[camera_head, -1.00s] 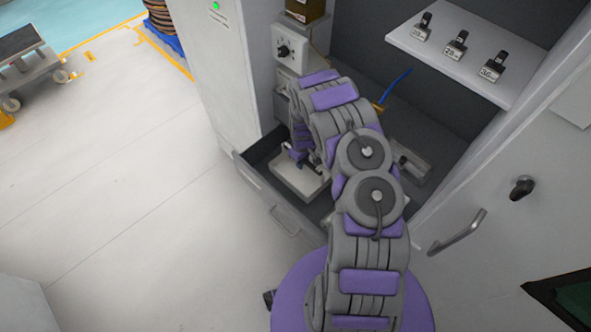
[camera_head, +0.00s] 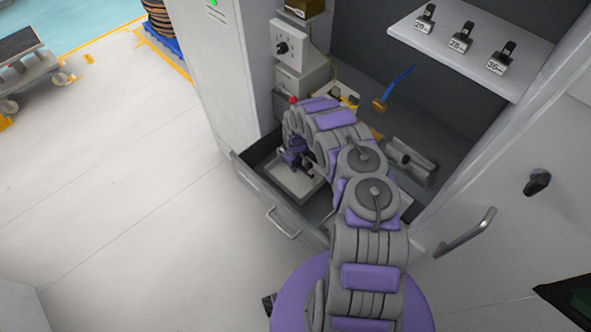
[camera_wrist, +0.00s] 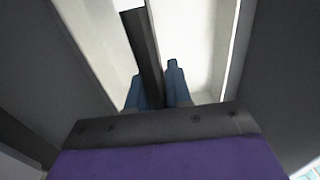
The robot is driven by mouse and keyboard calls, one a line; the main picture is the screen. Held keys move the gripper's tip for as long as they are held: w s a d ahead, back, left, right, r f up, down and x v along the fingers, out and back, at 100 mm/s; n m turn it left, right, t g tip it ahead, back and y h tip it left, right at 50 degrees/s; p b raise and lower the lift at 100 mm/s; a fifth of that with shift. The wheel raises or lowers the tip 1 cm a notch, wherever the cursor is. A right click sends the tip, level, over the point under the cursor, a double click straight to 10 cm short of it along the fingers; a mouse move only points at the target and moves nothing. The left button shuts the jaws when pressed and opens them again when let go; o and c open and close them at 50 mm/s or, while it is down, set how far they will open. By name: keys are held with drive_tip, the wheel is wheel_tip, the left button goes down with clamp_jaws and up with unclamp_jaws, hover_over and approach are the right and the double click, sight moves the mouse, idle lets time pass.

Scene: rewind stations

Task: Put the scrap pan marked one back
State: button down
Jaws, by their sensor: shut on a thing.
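The scrap pan (camera_head: 289,188) is a shallow white tray inside the open dark drawer (camera_head: 249,165) at the bottom of the cabinet. My gripper (camera_head: 303,170) is low over the pan in the head view, partly hidden by my arm. In the wrist view, my gripper's blue fingertips (camera_wrist: 157,88) are shut on a dark bar of the pan, with the pan's white floor (camera_wrist: 195,40) beyond. My arm hides the pan's right side. No number mark is readable on the pan.
A blue-handled brush (camera_head: 397,88) and a grey metal block (camera_head: 411,164) lie on the cabinet surface. A shelf (camera_head: 446,53) with several labelled clips overhangs at the right. The cabinet door with its handle (camera_head: 467,234) stands right. Open floor lies left.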

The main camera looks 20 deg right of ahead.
wheel_tip(320, 180, down, 2)
drive_tip(key=shift+a+f, duration=0.15)
drive_tip(key=shift+f, duration=0.1)
drive_tip(key=c, duration=1)
unclamp_jaws()
drive_tip(key=shift+c, duration=0.2)
wheel_tip(320, 180, up, 12)
drive_tip(key=shift+p, duration=1.2)
drive_tip(key=shift+s, duration=0.1)
